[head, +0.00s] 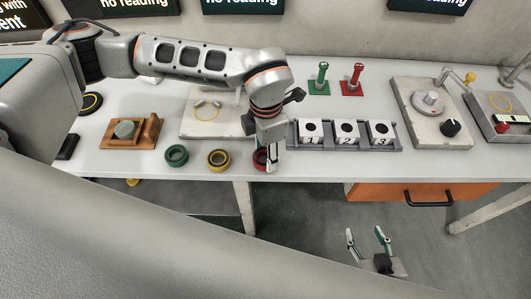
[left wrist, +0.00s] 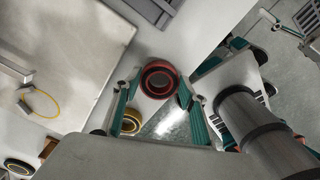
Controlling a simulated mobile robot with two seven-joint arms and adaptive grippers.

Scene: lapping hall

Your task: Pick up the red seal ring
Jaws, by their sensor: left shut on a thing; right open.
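The red seal ring (head: 259,157) is near the front edge of the table, partly hidden by my left gripper (head: 271,162). In the left wrist view the red ring (left wrist: 160,78) sits between the two fingertips of my left gripper (left wrist: 160,82), which is shut on it. I cannot tell whether the ring touches the table. My right gripper (head: 369,240) is open and empty, low in front of the table with the floor behind it.
A yellow ring (head: 218,159) and a green ring (head: 176,155) lie left of the red one. A rack of numbered blocks (head: 345,133) stands close on the right. Behind it are a green post (head: 320,80) and a red post (head: 354,82). A wooden block fixture (head: 128,131) stands left.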

